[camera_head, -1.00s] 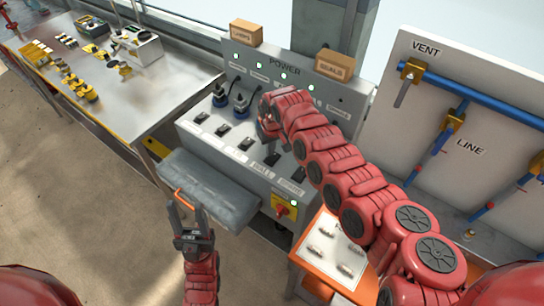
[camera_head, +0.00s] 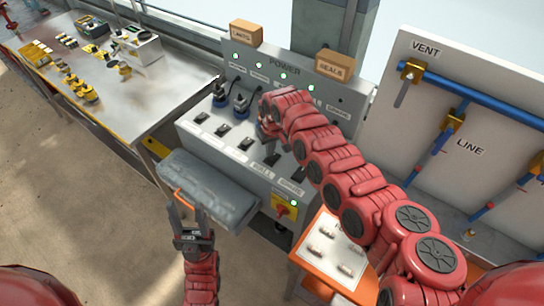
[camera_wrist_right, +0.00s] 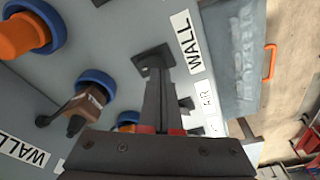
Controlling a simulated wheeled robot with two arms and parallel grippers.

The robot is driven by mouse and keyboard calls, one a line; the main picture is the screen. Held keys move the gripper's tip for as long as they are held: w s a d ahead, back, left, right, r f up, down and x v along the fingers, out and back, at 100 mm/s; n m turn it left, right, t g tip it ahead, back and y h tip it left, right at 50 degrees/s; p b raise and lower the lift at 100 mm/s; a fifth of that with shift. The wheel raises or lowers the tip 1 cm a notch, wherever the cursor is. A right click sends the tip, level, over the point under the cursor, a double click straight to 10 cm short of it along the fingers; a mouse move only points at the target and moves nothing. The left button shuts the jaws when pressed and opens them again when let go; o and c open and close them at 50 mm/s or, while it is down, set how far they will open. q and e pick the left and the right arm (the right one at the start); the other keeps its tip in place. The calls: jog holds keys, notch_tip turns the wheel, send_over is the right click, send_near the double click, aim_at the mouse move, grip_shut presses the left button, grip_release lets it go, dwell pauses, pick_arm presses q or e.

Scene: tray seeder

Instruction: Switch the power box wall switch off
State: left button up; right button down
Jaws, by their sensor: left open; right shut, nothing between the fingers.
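The grey power box (camera_head: 210,148) stands at the middle of the head view, with a row of black switches along its sloped front. The wall switch (camera_wrist_right: 150,57), a black plate beside a WALL label (camera_wrist_right: 186,40), shows in the right wrist view. My right gripper (camera_wrist_right: 160,82) is shut and empty, its tips in front of that switch and partly covering it; I cannot tell whether they touch. In the head view my right gripper (camera_head: 268,132) is partly hidden by its own arm. My left gripper (camera_head: 188,212) is open and empty, below the box's front.
A yellow panel with a red knob (camera_head: 283,210) sits at the box's lower right. A pipe board (camera_head: 470,110) stands right; a steel bench (camera_head: 150,85) stands left.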

aim_at(271, 158)
jog(key=shift+f+b, duration=0.65)
jog(key=shift+f, duration=0.35)
dwell(0.8)
jog(key=shift+r, duration=0.1)
jog(key=shift+r+p, duration=0.9)
jog(key=shift+r, duration=0.25)
jog(key=shift+r+p, duration=1.05)
jog(key=shift+r, duration=1.25)
jog(key=shift+f, duration=0.1)
